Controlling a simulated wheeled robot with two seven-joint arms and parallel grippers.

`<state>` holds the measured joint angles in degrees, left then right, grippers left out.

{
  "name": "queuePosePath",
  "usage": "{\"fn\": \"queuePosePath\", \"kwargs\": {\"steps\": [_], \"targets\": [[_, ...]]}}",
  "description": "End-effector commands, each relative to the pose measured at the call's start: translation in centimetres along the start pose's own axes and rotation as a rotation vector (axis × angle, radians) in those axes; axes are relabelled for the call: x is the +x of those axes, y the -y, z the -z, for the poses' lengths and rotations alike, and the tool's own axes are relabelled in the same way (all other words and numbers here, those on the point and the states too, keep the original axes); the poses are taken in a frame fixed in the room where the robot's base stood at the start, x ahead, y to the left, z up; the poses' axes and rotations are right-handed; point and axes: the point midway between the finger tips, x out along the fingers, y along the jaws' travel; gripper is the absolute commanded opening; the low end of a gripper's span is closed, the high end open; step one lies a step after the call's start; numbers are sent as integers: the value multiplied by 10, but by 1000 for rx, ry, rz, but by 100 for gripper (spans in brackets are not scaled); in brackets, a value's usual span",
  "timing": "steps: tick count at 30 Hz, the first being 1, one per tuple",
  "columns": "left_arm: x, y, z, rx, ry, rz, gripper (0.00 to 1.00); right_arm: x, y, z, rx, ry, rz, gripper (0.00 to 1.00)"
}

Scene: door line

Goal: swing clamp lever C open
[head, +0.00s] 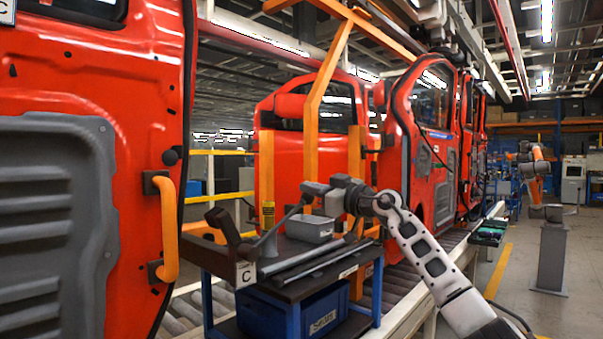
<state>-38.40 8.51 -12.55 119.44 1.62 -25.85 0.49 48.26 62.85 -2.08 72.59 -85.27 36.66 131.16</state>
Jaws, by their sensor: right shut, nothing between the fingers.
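Clamp lever C (226,229) is a dark, tilted arm at the left end of the dark cart. It rises up and left from a dark block with a white label (246,274) reading "C". My right gripper (311,190) is at the end of the pale arm that comes in from the lower right. It is shut and empty, above the cart and to the right of the lever, apart from it. A thin grey rod (285,221) runs below the gripper; I cannot tell what it belongs to. My left gripper is not in view.
The cart (320,279) carries a grey bin (309,228) and long metal bars, with a blue crate (300,312) below. A red door (90,50) with an orange handle (168,230) stands close at left. More red doors stand behind.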

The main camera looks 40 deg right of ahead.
Motion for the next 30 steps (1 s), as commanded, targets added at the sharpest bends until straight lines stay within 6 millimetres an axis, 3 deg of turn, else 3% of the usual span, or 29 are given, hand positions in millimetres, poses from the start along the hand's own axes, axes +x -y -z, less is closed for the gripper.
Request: {"fn": "queuePosePath", "kwargs": {"steps": [3, 12, 30], "targets": [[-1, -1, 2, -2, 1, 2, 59, -2, -5, -17, 80, 5, -12, 0], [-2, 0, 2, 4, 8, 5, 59, -6, -10, -41, 206, 1, -30, 0], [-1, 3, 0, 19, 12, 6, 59, -6, -8, -54, 239, 13, -31, 0]]}}
